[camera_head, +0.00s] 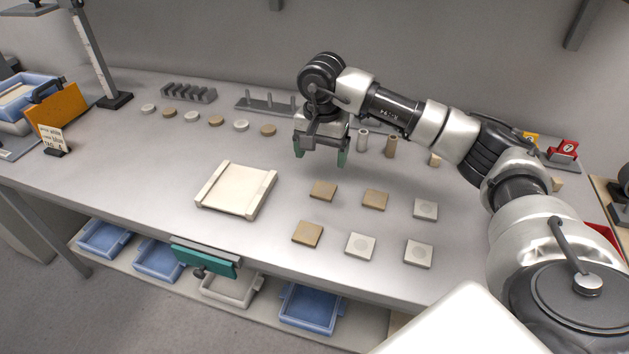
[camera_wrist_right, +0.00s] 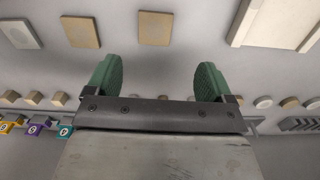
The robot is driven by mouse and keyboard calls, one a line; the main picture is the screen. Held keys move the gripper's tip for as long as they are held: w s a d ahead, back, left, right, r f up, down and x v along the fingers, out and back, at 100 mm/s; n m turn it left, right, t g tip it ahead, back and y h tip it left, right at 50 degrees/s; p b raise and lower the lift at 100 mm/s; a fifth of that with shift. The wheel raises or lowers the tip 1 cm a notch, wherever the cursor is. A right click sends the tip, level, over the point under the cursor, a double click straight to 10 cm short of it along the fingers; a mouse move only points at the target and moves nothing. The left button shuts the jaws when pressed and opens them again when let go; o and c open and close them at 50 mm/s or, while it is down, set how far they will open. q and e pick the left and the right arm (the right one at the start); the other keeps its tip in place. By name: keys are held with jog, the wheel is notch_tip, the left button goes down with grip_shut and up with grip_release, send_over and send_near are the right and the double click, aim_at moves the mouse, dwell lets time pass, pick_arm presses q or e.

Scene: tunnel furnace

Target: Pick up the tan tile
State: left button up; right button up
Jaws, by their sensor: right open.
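Three tan tiles lie flat on the grey table: one at back left (camera_head: 323,190), one to its right (camera_head: 375,199), and one nearer the front (camera_head: 307,233). My right gripper (camera_head: 321,154) is open and empty, its green fingers pointing down above the table, a little behind the back-left tan tile. In the right wrist view, the open fingers (camera_wrist_right: 156,78) have nothing between them, and two tan tiles (camera_wrist_right: 155,28) (camera_wrist_right: 80,31) lie apart from them. My left gripper does not show.
Pale tiles (camera_head: 425,209) (camera_head: 360,246) (camera_head: 418,253) lie beside the tan ones. A cream tray (camera_head: 238,190) is to the left. Small discs (camera_head: 216,121), a peg rack (camera_head: 264,107) and upright cylinders (camera_head: 391,145) stand farther back. Blue bins (camera_head: 310,308) sit below.

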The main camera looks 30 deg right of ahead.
aim_at(324, 189)
jog(key=f, duration=0.2)
jog(key=s+f, duration=0.1)
jog(key=f, duration=0.2)
jog(key=f+p, duration=0.1)
jog(key=f, duration=0.3)
jog(key=shift+w+d+f+p, duration=0.1)
jog(key=shift+w+d+p, duration=0.05)
jog(key=shift+d+p, duration=0.15)
jog(key=shift+c, duration=1.1)
jog(key=c, duration=0.8)
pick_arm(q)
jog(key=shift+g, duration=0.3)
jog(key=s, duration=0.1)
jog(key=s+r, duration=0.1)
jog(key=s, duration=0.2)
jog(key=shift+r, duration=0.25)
pick_arm(e)
jog(key=shift+r, duration=0.2)
